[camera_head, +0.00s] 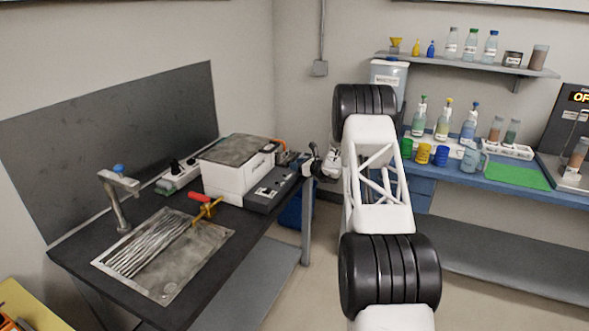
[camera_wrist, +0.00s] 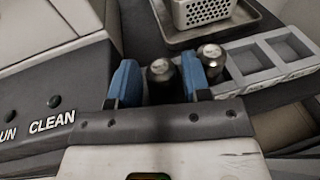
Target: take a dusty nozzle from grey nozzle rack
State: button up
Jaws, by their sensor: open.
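My gripper (camera_wrist: 158,66) is open, with its two blue fingers pointing away from the wrist. A dark nozzle with a metallic tip (camera_wrist: 160,72) shows between the fingers, with no clear grip on it. A second similar nozzle (camera_wrist: 212,58) stands just right of the right finger. The grey nozzle rack (camera_wrist: 275,58) extends to the right, and its visible square slots there are empty. The lower parts of both nozzles are hidden by the fingers and gripper body. I cannot tell which nozzle is dusty. In the head view my gripper is at the dark bench's right end, partly hidden by my arm.
A machine panel marked CLEAN (camera_wrist: 60,125) lies close left of my gripper. A perforated light box (camera_wrist: 200,10) sits on a tray behind the rack. The white machine (camera_head: 235,170) and a sink (camera_head: 165,255) are on the dark bench. A blue bench (camera_head: 520,180) stands right.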

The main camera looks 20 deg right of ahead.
jog(key=shift+c, duration=0.2)
jog(key=c, duration=0.6)
jog(key=shift+r, duration=0.15)
jog(key=shift+c, duration=0.2)
jog(key=shift+r, duration=4.85)
